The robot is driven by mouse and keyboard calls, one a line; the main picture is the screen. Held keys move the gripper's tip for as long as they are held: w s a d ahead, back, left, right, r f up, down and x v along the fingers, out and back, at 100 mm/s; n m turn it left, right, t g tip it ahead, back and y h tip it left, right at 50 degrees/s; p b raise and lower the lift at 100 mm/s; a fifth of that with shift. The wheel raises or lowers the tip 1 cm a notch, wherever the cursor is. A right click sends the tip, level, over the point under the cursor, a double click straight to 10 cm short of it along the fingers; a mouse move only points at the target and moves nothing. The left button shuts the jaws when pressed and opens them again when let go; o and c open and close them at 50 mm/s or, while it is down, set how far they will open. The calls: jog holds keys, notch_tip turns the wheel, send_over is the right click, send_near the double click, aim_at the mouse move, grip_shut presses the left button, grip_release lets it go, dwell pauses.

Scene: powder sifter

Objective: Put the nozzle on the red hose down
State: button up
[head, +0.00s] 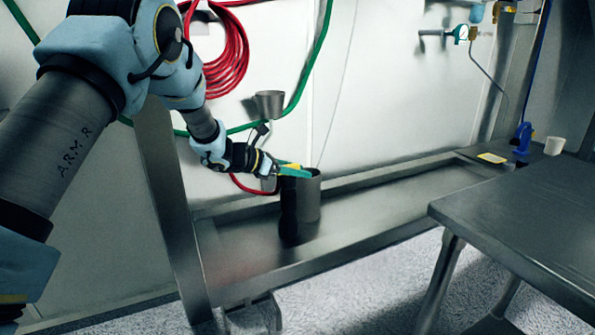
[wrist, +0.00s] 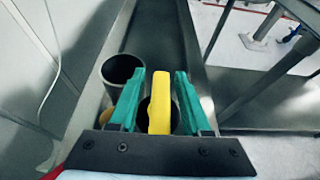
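My gripper (head: 296,172), with green fingers, is over the left part of the metal trough. A bit of yellow also shows beside the fingers in the head view. The red hose (head: 228,62) hangs in a coil on the back wall. A red length loops down beside my gripper, and where it joins the nozzle is hidden.
A metal cylinder (head: 309,197) and a dark one (head: 288,212) stand in the trough (head: 365,215) just below my gripper. A metal cup (head: 269,103) is on the wall. A steel table (head: 525,215) is at right. The trough is clear right of the cylinders.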

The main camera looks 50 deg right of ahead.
jog(key=shift+r, duration=0.15)
jog(key=b+v, duration=0.1)
jog(key=v, duration=1.1)
jog(key=shift+b, duration=0.3)
